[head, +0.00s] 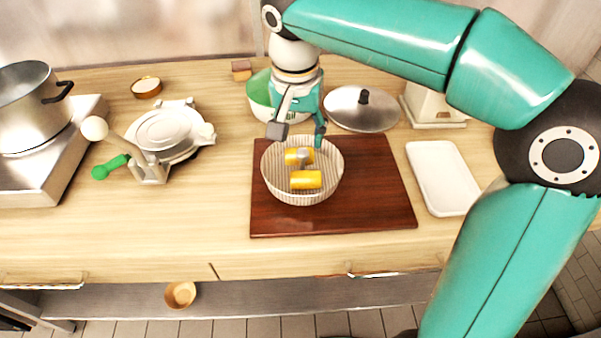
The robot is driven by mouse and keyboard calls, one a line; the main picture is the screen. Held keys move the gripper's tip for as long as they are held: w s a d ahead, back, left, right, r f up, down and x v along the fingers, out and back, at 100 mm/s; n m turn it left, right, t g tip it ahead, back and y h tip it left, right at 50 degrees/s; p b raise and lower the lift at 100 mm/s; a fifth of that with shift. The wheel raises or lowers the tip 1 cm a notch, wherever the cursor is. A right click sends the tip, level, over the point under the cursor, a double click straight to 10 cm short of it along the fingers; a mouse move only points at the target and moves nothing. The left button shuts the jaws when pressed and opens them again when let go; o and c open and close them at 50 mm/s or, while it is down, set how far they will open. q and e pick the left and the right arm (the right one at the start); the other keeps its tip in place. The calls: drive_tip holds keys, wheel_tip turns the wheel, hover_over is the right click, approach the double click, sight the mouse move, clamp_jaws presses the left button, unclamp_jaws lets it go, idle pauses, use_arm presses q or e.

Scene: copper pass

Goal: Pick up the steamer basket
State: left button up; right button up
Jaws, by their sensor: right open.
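The steamer basket (325,181) is a round, pale, ribbed bowl on the dark red-brown board (385,195). Two yellow pieces, one upper (292,156) and one lower (306,180), lie inside it with a small grey piece beside the upper one. My right gripper (298,137) points down at the basket's far rim, with its two fingers spread apart and nothing seen between them. I cannot tell whether a finger touches the rim. My left gripper is not in view.
A green bowl (259,92) stands behind my right gripper, partly hidden. A metal lid (361,112) lies to its right. A white tray (443,178) is right of the board. A pot (28,110) and a pale utensil holder (153,171) stand at left. The front counter is clear.

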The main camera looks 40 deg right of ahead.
sight(302, 151)
drive_tip(key=shift+w+d+f, duration=0.1)
drive_tip(key=shift+d+f, duration=0.1)
drive_tip(key=shift+f, duration=0.9)
drive_tip(key=shift+w+d+f, duration=0.1)
drive_tip(key=shift+d+f, duration=0.05)
drive_tip(key=shift+f, duration=0.9)
drive_tip(key=shift+w+d+f, duration=0.1)
drive_tip(key=shift+d+f, duration=0.1)
drive_tip(key=shift+f, duration=0.9)
drive_tip(key=shift+c, duration=0.4)
clamp_jaws()
